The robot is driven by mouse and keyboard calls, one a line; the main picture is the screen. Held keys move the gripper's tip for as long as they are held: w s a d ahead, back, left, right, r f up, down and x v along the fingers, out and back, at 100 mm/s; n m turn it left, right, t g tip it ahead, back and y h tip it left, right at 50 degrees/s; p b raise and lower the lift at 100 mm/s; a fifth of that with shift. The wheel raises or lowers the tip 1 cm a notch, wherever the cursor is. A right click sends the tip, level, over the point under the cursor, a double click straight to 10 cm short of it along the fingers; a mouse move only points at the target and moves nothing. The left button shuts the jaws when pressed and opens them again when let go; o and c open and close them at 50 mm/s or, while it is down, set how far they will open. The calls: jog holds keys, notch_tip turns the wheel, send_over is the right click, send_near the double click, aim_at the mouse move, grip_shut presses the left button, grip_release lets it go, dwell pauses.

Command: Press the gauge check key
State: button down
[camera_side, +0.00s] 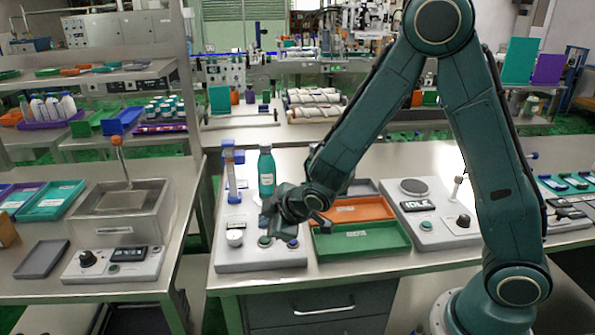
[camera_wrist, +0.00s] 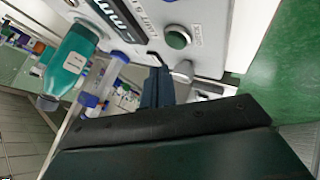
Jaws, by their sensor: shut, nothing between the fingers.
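The sleeve applicator (camera_side: 262,262) is a light grey panel on the bench, with a white knob (camera_side: 235,238), a green round key (camera_side: 264,241) and a blue key (camera_side: 293,243) along its front. Which key is the gauge check key I cannot read for sure. My gripper (camera_side: 268,222) is shut and empty, low over the panel just behind the green key; contact cannot be told. The wrist view shows a green key (camera_wrist: 178,37) with small lettering beside it, and my gripper's fingers (camera_wrist: 157,72) below it in the picture, apart from it. A dark display (camera_wrist: 112,18) lies to its left.
A teal bottle (camera_side: 266,170) and a blue-capped clear column (camera_side: 231,172) stand at the panel's back. Green (camera_side: 360,243) and orange (camera_side: 360,212) trays lie to the right. A scale-like unit (camera_side: 430,222) is beyond them. A heated bath unit (camera_side: 120,225) stands on the left bench.

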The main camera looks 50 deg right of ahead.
aim_at(269, 240)
jog(key=shift+f, duration=0.75)
jog(key=shift+f, duration=0.85)
dwell(2.7)
jog(key=shift+r, duration=0.85)
jog(key=shift+r, duration=0.1)
jog(key=shift+r, duration=2.45)
